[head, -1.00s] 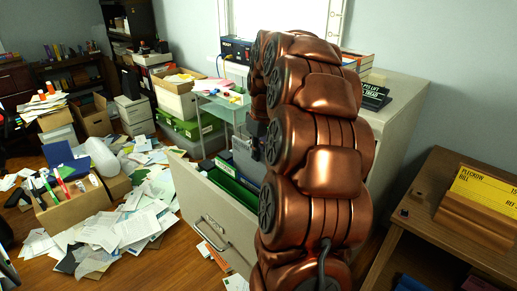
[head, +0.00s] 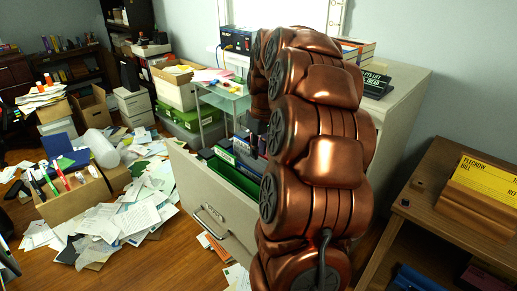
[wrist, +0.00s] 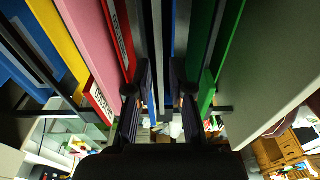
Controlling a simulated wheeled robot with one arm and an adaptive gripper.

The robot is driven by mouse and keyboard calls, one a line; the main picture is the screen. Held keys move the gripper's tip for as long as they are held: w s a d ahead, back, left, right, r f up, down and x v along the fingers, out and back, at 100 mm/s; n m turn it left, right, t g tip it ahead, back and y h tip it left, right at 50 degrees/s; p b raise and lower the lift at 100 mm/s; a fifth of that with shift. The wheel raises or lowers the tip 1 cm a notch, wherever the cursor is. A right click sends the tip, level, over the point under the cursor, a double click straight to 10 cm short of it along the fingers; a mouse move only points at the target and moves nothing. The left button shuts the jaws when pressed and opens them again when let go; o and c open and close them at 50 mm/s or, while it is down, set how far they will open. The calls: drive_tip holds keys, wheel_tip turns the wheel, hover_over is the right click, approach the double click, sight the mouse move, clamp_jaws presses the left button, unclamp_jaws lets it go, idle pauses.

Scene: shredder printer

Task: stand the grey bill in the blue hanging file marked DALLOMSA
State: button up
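The open file drawer (head: 203,205) holds hanging files standing on edge, with a green file (head: 235,180) visible in the head view. My gripper (wrist: 158,100) points into a row of files in the wrist view. Its two dark fingers stand apart, with narrow grey, dark and blue edges seen between or beyond them. A red file (wrist: 117,40) and a pink file (wrist: 86,35) with a white label are left of it; a green file (wrist: 222,50) is right. A blue file (wrist: 22,65) is at far left. I cannot read DALLOMSA or pick out a grey bill. My arm hides the gripper in the head view.
A yellow bill (head: 487,185) marked PLECKOW stands in a wooden holder on the right desk (head: 425,190). Papers (head: 135,220) litter the floor. A box with pens (head: 75,200) stands left, and a glass side table (head: 222,100) stands behind the drawer.

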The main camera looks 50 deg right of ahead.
drive_tip(key=shift+o, duration=1.1)
wheel_tip(320, 180, up, 12)
drive_tip(key=s, duration=0.1)
drive_tip(key=shift+s, duration=0.25)
idle(0.4)
